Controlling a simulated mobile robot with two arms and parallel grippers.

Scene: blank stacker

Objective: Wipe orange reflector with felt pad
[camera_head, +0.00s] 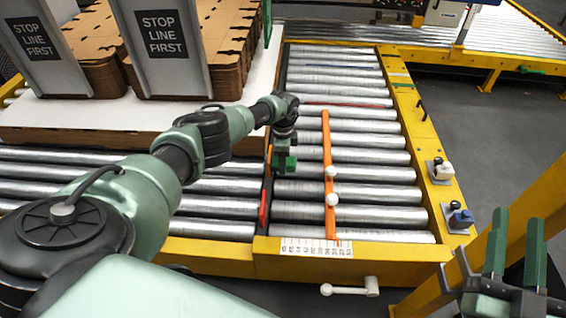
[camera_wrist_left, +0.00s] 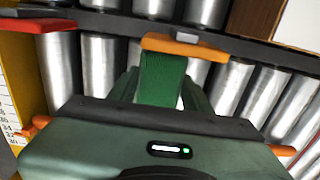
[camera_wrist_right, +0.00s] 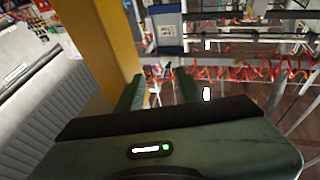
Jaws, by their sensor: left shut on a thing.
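The orange reflector (camera_wrist_left: 170,45) sits on the dark rail beside the metal rollers in the left wrist view. In the head view only a small orange sliver of it (camera_head: 269,156) shows left of my left gripper (camera_head: 284,150). My left gripper is shut on a green, textured block that looks like the felt pad (camera_wrist_left: 160,80). The pad's far end meets the reflector's edge in the left wrist view; I cannot tell whether they touch. My right gripper (camera_head: 516,224) is open and empty at the lower right, away from the conveyor.
A long orange bar (camera_head: 327,150) with white knobs runs along the rollers right of my left gripper. A red piece (camera_head: 263,205) lies on the rail nearer me. Two grey "STOP LINE FIRST" panels (camera_head: 161,45) and cardboard stacks (camera_head: 220,40) stand at the upper left.

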